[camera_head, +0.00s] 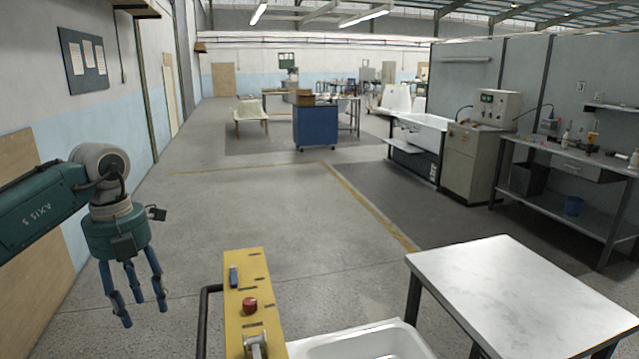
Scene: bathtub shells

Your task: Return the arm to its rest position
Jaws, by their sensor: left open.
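My left arm comes in from the left edge, and its teal gripper (134,292) hangs with its blue fingers pointing down over the bare grey floor. The fingers are spread apart, and nothing shows between them. The gripper is left of the yellow panel and touches nothing that I can see. My right gripper is not in this view.
A yellow panel (240,298) with a red button and a black rail stands at bottom centre. A white tub (375,346) is beside it. A white-topped table (520,290) stands at right. A blue cabinet (316,127) is farther back. The middle floor is clear.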

